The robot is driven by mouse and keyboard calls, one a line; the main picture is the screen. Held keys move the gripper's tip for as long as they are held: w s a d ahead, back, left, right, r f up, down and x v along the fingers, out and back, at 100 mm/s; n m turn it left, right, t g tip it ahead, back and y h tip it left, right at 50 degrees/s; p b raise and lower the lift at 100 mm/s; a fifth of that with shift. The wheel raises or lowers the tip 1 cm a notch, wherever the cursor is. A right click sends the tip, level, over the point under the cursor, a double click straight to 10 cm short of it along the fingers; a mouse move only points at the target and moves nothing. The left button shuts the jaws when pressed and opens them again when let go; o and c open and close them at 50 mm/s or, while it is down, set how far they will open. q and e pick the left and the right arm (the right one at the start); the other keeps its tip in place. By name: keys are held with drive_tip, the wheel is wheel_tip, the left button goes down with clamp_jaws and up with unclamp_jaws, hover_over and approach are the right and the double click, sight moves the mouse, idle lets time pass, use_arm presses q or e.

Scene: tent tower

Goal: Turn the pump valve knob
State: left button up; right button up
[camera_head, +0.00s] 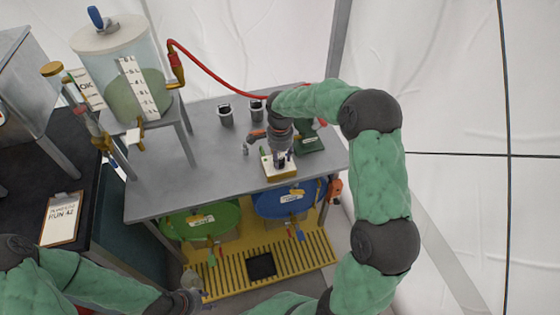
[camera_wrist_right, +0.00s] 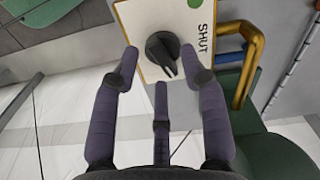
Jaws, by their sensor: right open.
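The pump valve knob (camera_wrist_right: 161,50) is black and sits on a white plate (camera_wrist_right: 135,18) marked "SHUT" with a green dot. Its pointer aims down and slightly right in the right wrist view. My right gripper (camera_wrist_right: 160,62) is open, its three purple fingers spread around the knob with gaps showing. In the head view the right gripper (camera_head: 281,158) is over the plate (camera_head: 281,174) on the grey table and hides the knob. My left gripper (camera_head: 190,292) is low at the bottom left, small, its fingers unclear.
Two dark cups (camera_head: 225,115) stand on the grey table (camera_head: 170,195). A green pump body (camera_head: 310,142) is beside the plate. A tank (camera_head: 122,70) with a red hose (camera_head: 215,72) stands at the left. Green (camera_head: 200,222) and blue drums (camera_head: 287,203) are below.

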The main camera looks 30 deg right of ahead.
drive_tip(key=shift+f, duration=0.6)
clamp_jaws()
